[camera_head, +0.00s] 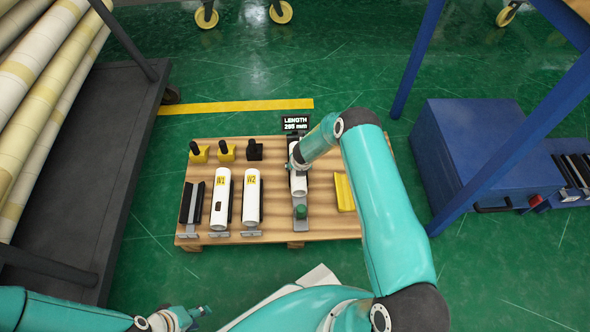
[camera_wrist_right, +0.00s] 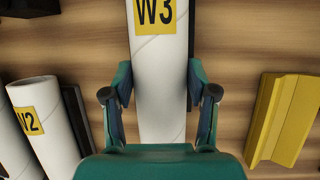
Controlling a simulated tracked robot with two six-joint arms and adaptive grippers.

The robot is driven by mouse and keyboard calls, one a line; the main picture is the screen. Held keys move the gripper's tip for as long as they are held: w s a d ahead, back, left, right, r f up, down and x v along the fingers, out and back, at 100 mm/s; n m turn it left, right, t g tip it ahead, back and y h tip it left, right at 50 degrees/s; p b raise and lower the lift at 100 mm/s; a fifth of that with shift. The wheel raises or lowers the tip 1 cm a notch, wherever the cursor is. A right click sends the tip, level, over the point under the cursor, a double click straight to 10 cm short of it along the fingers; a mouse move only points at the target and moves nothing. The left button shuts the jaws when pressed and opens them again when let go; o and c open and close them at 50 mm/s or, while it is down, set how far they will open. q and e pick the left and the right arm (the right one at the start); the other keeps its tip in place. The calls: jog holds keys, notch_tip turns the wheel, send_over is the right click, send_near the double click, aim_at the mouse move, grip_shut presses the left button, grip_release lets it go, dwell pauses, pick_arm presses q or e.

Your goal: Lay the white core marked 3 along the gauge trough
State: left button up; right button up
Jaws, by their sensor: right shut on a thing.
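The white core marked W3 (camera_wrist_right: 162,60) stands out in the right wrist view between my right gripper's fingers (camera_wrist_right: 160,100). In the head view the core (camera_head: 298,186) lies lengthwise over the gauge trough (camera_head: 301,225), partly hidden by my right gripper (camera_head: 296,165). The right gripper is shut on the core. I cannot tell whether the core rests fully in the trough. A display (camera_head: 295,122) behind the gauge reads LENGTH and about 295 mm. My left gripper (camera_head: 200,312) is low at the left, away from the pallet; its opening is unclear.
Cores W1 (camera_head: 220,205) and W2 (camera_head: 251,203) lie in cradles left of the gauge on the wooden pallet (camera_head: 275,228). An empty dark cradle (camera_head: 191,205) is at the far left. A yellow block (camera_head: 344,192) lies right. A blue cabinet (camera_head: 480,155) stands beyond.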

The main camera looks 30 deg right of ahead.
jog(key=shift+f+b, duration=0.3)
jog(key=shift+b, duration=0.1)
jog(key=o, duration=1.3)
jog(key=shift+r, duration=0.1)
jog(key=shift+c, duration=0.2)
